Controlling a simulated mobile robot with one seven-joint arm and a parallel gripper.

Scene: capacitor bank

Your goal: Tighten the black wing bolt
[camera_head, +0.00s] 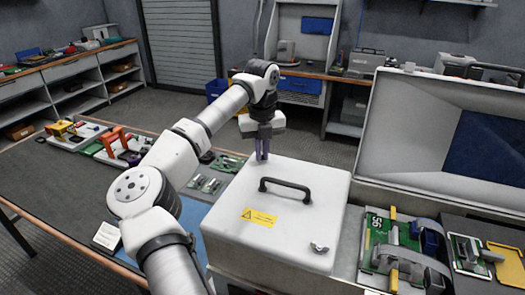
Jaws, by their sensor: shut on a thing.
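My white and dark arm reaches over a closed white box lid (235,190) with a black handle (285,188). My gripper (262,156) points down at the far left corner of the lid. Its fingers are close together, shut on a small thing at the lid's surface. That spot fits the black wing bolt, but the fingers hide it, so I cannot see its shape or how it is turned. A grey metallic wing fastener (319,248) sits at the near right corner of the lid, apart from my gripper.
A yellow warning label (259,217) is on the lid. An open case lid (415,135) stands at the right, behind circuit-board parts (392,240). Tools and small boards lie on the left table (75,190). A shelf (70,78) is farther back.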

